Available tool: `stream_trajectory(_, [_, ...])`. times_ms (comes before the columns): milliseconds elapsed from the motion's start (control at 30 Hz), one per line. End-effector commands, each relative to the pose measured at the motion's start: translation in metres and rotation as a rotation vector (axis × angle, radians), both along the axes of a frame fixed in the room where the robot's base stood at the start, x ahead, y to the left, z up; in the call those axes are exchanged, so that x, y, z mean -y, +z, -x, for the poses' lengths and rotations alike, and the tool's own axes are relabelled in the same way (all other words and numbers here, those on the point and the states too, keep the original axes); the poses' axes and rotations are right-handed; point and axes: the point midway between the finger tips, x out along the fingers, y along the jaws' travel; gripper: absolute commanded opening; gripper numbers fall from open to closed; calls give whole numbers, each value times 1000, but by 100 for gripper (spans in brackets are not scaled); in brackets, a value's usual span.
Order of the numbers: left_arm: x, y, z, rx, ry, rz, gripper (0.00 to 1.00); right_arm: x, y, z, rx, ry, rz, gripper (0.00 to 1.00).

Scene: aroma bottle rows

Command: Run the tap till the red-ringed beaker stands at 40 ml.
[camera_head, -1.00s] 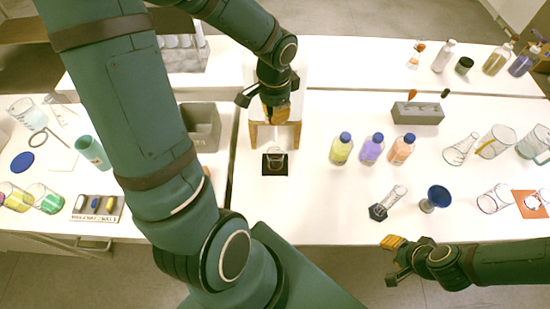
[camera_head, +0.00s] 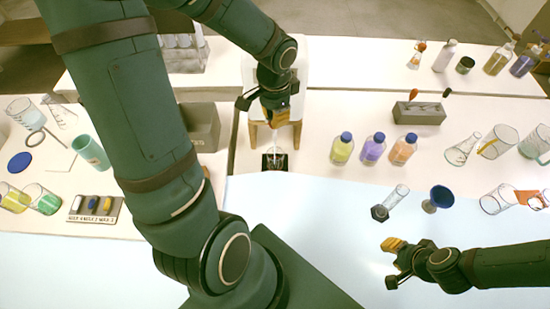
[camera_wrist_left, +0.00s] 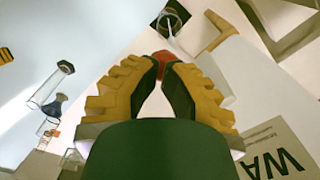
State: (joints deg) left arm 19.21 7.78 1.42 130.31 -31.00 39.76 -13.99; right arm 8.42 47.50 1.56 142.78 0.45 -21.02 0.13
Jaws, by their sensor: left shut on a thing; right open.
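My left gripper (camera_head: 274,112) is shut at the water stand, below my arm. In the left wrist view its yellow fingers (camera_wrist_left: 162,90) close around a red part (camera_wrist_left: 163,66), apparently the tap's handle. A small clear beaker (camera_head: 275,159) stands on a black square mat (camera_head: 265,167) under the stand. A pale streak runs down to it, and it also shows near the dark pad in the wrist view (camera_wrist_left: 172,22). Its red ring, marks and water level are too small to read. My right gripper (camera_head: 391,262) is open and empty at the lower right.
Blue-capped bottles (camera_head: 373,150), a glass cylinder (camera_head: 391,203) and a blue funnel (camera_head: 438,198) stand right of the mat. A grey bin (camera_head: 203,128) is on the left. Glassware stands at both sides. A pale blue area (camera_head: 330,215) fills the lower picture.

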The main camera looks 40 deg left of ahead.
Motion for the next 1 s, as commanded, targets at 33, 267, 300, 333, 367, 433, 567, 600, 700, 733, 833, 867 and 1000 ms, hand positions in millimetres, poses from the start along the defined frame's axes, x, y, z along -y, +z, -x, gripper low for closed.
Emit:
stream_trajectory(33, [0, 0, 0, 0, 0, 0, 0, 0, 0, 0, 0, 0, 0, 34])
stream_trajectory(267, [0, 0, 0, -1, 0, 0, 0, 0, 0, 0, 0, 0, 0, 34])
stream_trajectory(300, [0, -1, 0, -1, 0, 0, 0, 0, 0, 0, 0, 0, 0, 34])
stream_trajectory(333, [0, -1, 0, -1, 0, 0, 0, 0, -1, 0, 0, 0, 0, 34])
stream_trajectory(367, [0, -1, 0, -1, 0, 0, 0, 0, -1, 0, 0, 0, 0, 34])
stream_trajectory(433, [0, -2, 0, -1, 0, 0, 0, 0, -2, 0, 0, 0, 0, 34])
stream_trajectory(567, [0, -5, 0, -1, 0, 0, 0, 0, -4, 0, 0, 0, 0, 34])
stream_trajectory(600, [0, -6, 0, -1, 0, 0, 0, 0, -5, 0, 0, 0, 0, 34])
stream_trajectory(700, [0, -8, 0, -1, 0, 0, 0, 0, -6, 0, 0, 0, 0, 34])
stream_trajectory(733, [0, -8, 0, 0, 0, 0, 0, 0, -7, 0, 0, 0, 0, 34])
stream_trajectory(833, [0, -10, 0, 0, 0, 0, 0, 0, -8, 0, 0, 0, 0, 34])
stream_trajectory(867, [0, -10, 0, 0, 0, 0, 0, 0, -9, 0, 0, 0, 0, 34])
stream_trajectory(1000, [0, -13, 0, 1, 0, -1, 0, 0, -11, 0, 0, 0, 0, 34])
